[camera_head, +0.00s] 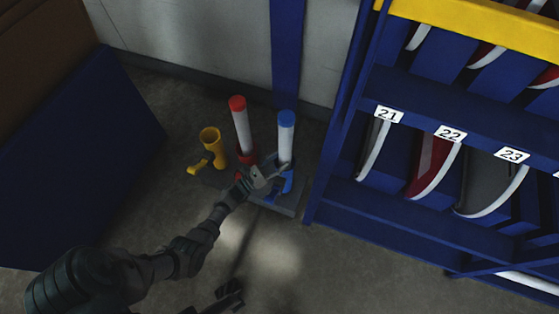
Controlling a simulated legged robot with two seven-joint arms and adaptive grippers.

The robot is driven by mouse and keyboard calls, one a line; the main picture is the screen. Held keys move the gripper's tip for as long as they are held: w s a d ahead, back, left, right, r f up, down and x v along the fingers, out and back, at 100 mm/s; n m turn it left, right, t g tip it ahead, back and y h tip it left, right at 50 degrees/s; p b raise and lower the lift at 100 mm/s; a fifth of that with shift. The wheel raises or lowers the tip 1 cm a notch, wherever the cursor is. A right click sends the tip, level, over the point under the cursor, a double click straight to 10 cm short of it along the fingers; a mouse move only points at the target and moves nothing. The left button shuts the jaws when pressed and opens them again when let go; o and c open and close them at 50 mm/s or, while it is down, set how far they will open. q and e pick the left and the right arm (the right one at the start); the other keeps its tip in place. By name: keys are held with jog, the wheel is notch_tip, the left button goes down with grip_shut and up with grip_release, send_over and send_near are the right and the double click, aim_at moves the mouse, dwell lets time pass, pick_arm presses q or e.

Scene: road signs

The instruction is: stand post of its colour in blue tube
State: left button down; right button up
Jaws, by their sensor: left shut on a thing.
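A white post with a blue cap (286,135) stands nearly upright over the blue tube (287,182) on a low dark base (288,206). Its lower end is at the tube's mouth, partly hidden by my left gripper. My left gripper (276,175) reaches in from the lower left and is shut on the blue-capped post low down. A red-capped white post (241,125) stands in the red tube (247,158), to the left. The yellow tube (211,140) has no post in it. A dark part at the bottom edge seems to be my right gripper (230,294), and its jaws are unclear.
A blue rack (345,150) holding signs, with labels 21, 22 and 23, stands close on the right. A wall with a blue upright (287,50) is behind the tubes. A large blue panel (90,165) is at the left. Bare floor (350,265) lies in front.

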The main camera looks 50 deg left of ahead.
pick_arm(q)
jog(key=shift+f, duration=0.3)
jog(key=shift+c, duration=2.1)
grip_release()
jog(key=shift+f, duration=0.15)
jog(key=v, duration=1.2)
